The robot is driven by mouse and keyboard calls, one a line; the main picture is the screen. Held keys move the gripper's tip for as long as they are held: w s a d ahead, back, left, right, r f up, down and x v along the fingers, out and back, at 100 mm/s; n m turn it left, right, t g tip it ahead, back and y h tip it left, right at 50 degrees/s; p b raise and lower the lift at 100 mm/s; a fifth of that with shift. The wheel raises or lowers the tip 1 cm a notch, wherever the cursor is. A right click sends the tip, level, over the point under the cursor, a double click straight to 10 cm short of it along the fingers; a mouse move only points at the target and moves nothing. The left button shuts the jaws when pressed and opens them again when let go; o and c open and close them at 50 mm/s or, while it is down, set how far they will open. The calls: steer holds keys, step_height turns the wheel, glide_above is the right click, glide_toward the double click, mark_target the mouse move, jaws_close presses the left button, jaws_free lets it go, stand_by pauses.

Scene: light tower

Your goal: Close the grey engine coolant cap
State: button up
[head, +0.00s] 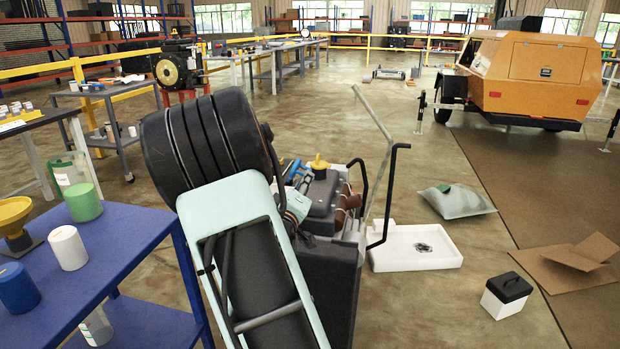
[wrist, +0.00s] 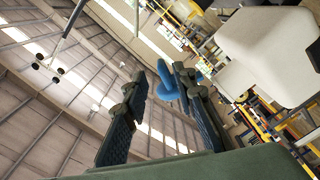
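I cannot make out the grey coolant cap in either view. The engine (head: 322,196), dark with a yellow cap (head: 319,163) on top, stands in the middle of the head view, partly hidden behind my arm. In the wrist view my gripper (wrist: 160,78) has its two dark fingers apart. A blue curved piece (wrist: 166,88) shows at the fingertips, closer to the right finger; I cannot tell whether it touches. A white rounded block (wrist: 268,52) is at the upper right. In the head view my gripper is largely hidden by my arm.
A blue table (head: 120,232) with a yellow funnel (head: 15,215) and containers stands at left. A bent dark bar (head: 390,195) rises right of the engine. A white tray (head: 450,255), a sack (head: 457,201) and a black-lidded box (head: 506,296) lie on the floor at right.

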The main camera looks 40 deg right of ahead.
steer(key=b+x, duration=0.1)
steer(key=x, duration=0.6)
steer(key=shift+a, duration=0.1)
steer(key=shift+c, duration=0.4)
jaws_close()
